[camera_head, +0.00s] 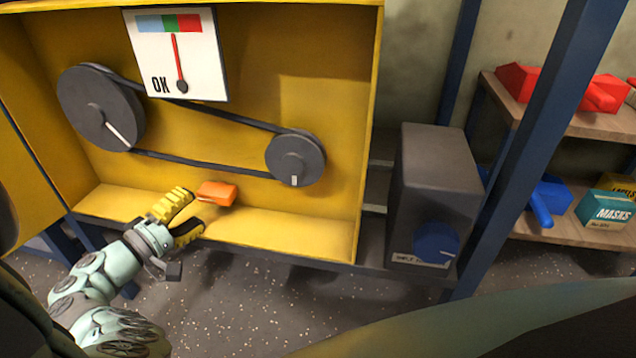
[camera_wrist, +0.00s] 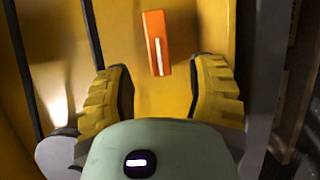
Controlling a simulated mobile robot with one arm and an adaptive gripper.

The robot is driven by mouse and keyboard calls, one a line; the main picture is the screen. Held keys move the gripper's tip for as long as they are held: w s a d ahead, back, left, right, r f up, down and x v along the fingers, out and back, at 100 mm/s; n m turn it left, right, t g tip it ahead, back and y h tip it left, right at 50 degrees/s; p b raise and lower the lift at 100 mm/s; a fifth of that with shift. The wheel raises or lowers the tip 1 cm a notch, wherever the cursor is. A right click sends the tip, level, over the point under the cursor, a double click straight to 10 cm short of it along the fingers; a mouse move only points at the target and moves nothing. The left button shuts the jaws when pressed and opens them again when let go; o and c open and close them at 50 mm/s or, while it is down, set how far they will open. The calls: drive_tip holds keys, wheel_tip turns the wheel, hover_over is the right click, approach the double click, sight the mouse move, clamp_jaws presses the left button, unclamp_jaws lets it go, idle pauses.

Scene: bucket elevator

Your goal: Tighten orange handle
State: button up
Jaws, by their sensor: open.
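The orange handle (camera_head: 217,193) is a small block at the lower part of the yellow cabinet, below the belt. In the wrist view the orange handle (camera_wrist: 156,43) stands upright in the picture, with a white line along it. My gripper (camera_head: 190,214) is open and empty, just left of the handle in the head view. In the wrist view my gripper (camera_wrist: 163,80) has its yellow-padded fingers spread, and the handle shows ahead, between and beyond the fingertips. I see no contact with it.
A belt (camera_head: 200,165) runs round a large pulley (camera_head: 100,107) and a small pulley (camera_head: 296,158). A grey box (camera_head: 432,190) with a blue knob and a blue post (camera_head: 530,140) stand right.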

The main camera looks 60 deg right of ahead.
drive_tip(key=a, duration=0.6)
idle(0.3)
